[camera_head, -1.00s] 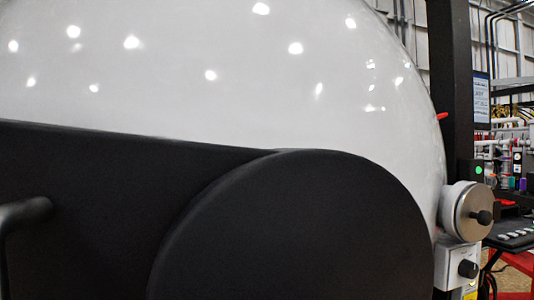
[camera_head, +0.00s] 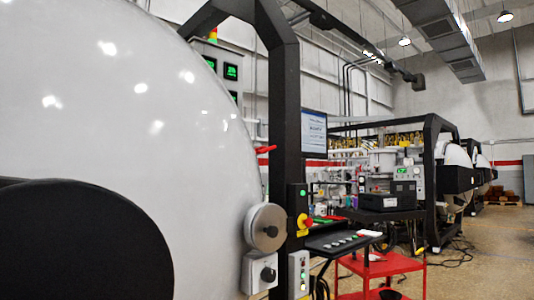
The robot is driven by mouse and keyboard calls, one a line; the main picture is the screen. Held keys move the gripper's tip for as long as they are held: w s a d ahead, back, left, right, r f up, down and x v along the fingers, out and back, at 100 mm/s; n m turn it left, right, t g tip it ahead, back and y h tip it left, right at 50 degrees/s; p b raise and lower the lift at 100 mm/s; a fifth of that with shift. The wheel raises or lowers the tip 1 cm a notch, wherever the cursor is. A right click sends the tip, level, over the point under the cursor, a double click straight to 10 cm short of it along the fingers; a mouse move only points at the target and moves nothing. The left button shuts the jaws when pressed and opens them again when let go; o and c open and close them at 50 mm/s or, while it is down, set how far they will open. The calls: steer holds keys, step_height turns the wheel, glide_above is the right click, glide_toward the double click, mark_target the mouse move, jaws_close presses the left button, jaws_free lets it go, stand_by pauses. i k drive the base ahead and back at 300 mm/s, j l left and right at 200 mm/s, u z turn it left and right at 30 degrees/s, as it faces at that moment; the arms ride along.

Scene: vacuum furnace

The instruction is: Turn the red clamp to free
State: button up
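A small red clamp handle (camera_head: 265,149) sticks out past the right edge of the big white furnace door (camera_head: 150,110), beside the black frame post. It points roughly sideways to the right. Most of the clamp is hidden behind the curve of the door, so I cannot tell whether it is locked or free. My gripper is not in view.
A round metal knob unit (camera_head: 266,228) and a grey box with a black knob (camera_head: 261,272) sit at the door's lower right. A black post (camera_head: 284,110) carries a red emergency button (camera_head: 305,221). A red cart (camera_head: 381,265) stands beyond. Open floor lies at the far right.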

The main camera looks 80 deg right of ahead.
mark_target(262, 151)
steer(key=k+z, duration=0.15)
steer(key=z, duration=0.3)
steer(key=k+z, duration=0.1)
steer(key=z, duration=1.55)
steer(key=u, duration=0.3)
steer(key=i+l+u, duration=0.1)
steer(key=l+u, duration=0.75)
steer(key=k+l+u, duration=0.1)
steer(key=l+u, duration=0.2)
steer(key=l, duration=0.65)
